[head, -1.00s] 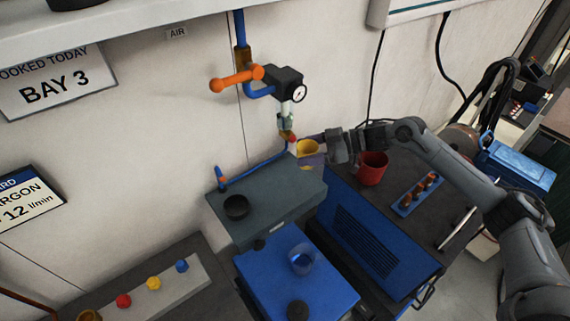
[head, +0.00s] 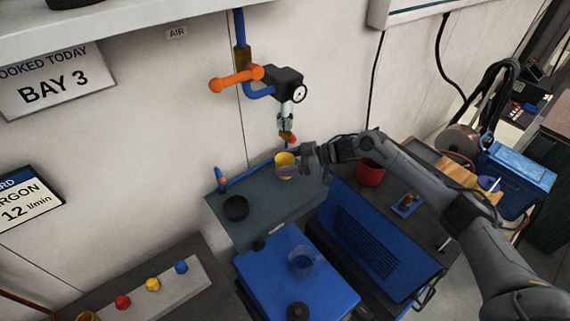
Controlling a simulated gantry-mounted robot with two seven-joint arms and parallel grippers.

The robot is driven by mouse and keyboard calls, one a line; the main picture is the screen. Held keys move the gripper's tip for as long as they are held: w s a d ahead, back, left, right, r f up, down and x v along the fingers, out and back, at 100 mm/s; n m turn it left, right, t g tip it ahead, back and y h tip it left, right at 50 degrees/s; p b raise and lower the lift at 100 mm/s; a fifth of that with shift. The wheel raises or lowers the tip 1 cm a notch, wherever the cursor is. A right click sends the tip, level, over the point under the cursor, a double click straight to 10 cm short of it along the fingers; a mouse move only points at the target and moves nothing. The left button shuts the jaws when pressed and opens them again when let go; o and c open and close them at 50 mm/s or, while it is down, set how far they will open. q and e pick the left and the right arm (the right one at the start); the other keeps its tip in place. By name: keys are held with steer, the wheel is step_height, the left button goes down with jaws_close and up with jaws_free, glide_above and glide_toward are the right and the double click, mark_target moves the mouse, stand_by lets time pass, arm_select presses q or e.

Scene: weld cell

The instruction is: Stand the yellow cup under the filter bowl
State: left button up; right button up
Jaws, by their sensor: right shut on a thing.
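The yellow cup (head: 284,160) is held by my right gripper (head: 297,164), which is shut on it, close to the wall above the grey bench top. The cup looks upright, its mouth facing up. The filter bowl (head: 287,122) hangs from the pipe and gauge assembly on the wall. The cup is below the bowl in the picture; whether it rests on the grey top or hangs just above it I cannot tell. My left gripper is not in view.
A black round dish (head: 236,208) sits on the grey bench top (head: 262,225). A red cup (head: 370,173) stands behind my right arm. An orange lever (head: 236,80) and pressure gauge (head: 299,93) are above the bowl. A clear cup (head: 302,262) stands on the blue box.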

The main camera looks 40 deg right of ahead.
steer(key=shift+f, duration=0.25)
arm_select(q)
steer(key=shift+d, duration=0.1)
arm_select(e)
steer(key=shift+f, duration=0.15)
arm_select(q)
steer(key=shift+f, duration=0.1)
arm_select(e)
steer(key=shift+f, duration=0.15)
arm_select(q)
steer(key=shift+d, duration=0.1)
arm_select(e)
steer(key=o, duration=1)
